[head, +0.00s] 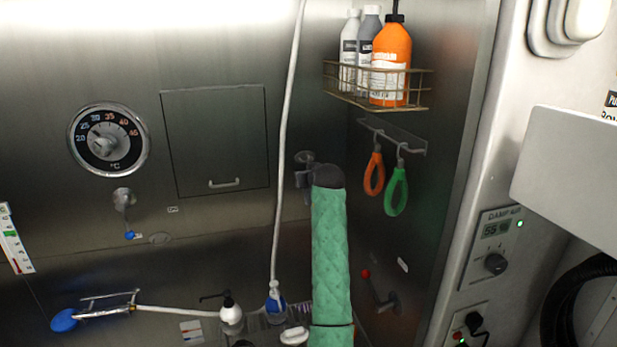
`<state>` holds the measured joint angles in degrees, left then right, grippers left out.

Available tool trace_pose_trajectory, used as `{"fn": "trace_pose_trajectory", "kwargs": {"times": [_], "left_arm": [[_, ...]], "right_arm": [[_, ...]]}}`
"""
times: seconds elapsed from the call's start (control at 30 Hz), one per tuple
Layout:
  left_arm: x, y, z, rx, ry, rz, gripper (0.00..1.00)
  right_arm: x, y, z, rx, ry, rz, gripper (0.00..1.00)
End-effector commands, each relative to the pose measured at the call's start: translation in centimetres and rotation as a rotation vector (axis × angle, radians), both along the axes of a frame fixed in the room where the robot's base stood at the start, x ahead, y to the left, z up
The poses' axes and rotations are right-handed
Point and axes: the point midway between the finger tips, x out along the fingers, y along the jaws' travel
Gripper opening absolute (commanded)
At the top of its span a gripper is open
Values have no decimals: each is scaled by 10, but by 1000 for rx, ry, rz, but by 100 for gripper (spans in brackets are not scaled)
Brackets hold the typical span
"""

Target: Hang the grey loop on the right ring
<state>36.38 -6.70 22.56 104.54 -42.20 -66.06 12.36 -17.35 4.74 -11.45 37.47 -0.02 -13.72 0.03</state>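No grey loop can be made out in the head view. An orange loop (374,174) and a green loop (396,192) hang side by side from a small wall rail (396,135) at the upper right, below the wire basket. The orange one is on the left, the green one on the right. Small metal hangers join them to the rail; I cannot tell whether either is the right ring. A grey fitting (304,168) shows at the wall, partly hidden by the dark top of a green quilted upright form.
A wire basket (350,98) holds several bottles, including an orange one (391,62). A white hose (286,130) runs down the back wall. The green quilted form (330,255) stands centrally, left of the hanging loops. A white panel (575,175) juts in at right.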

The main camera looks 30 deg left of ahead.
Motion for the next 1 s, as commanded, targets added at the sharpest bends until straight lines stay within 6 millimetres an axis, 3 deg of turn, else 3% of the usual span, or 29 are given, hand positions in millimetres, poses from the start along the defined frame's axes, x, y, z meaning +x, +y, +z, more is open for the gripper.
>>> {"fn": "trace_pose_trajectory", "kwargs": {"times": [0.13, 0.43, 0.47, 0.57, 1.0], "left_arm": [[0, 0, -3, 0, 0, 0, 0], [0, 0, -3, 0, 0, 0, 0], [0, 0, -3, 0, 0, 0, 23], [0, 0, -3, 0, 0, 0, 43], [-4, -5, -3, -1, -1, 0, 45]], "right_arm": [[9, 2, 1, 2, -9, 0, 36], [4, 2, 0, 1, 0, -1, 36], [4, 2, 0, 1, 1, -1, 36], [1, 3, 0, 2, 2, -1, 36], [3, 5, -5, 2, 5, -2, 36]]}}
